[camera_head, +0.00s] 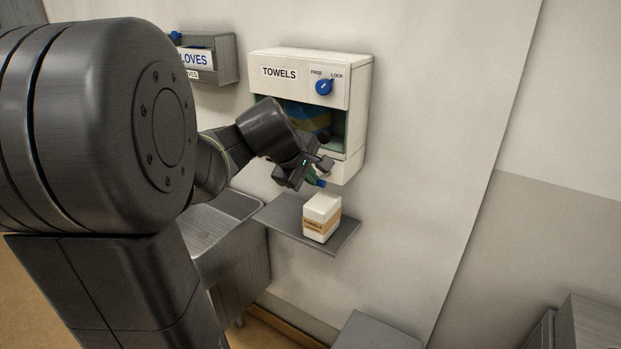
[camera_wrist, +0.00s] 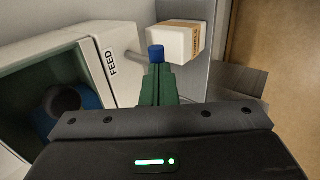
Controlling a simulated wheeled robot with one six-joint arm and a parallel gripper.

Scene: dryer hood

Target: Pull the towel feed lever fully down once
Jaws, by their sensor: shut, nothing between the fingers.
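The white towel dispenser (camera_head: 358,95) hangs on the wall, with a blue FREE/LOCK knob (camera_head: 324,87) whose pointer is hard to read. The wrist view shows its FEED panel (camera_wrist: 122,75), from which a grey lever rod sticks out, ending in a blue tip (camera_wrist: 156,52). The blue tip also shows in the head view (camera_head: 321,183), below the dispenser's opening. My gripper (camera_wrist: 157,72) is shut and empty, its green fingers at the blue tip. It also shows in the head view (camera_head: 313,177). Whether the fingers touch the tip, I cannot tell.
A wrapped towel pack (camera_head: 322,217) stands on a grey shelf (camera_head: 345,240) below the dispenser. A gloves box (camera_head: 225,60) hangs to the left. A metal sink (camera_head: 235,240) is at lower left. The wall to the right is bare.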

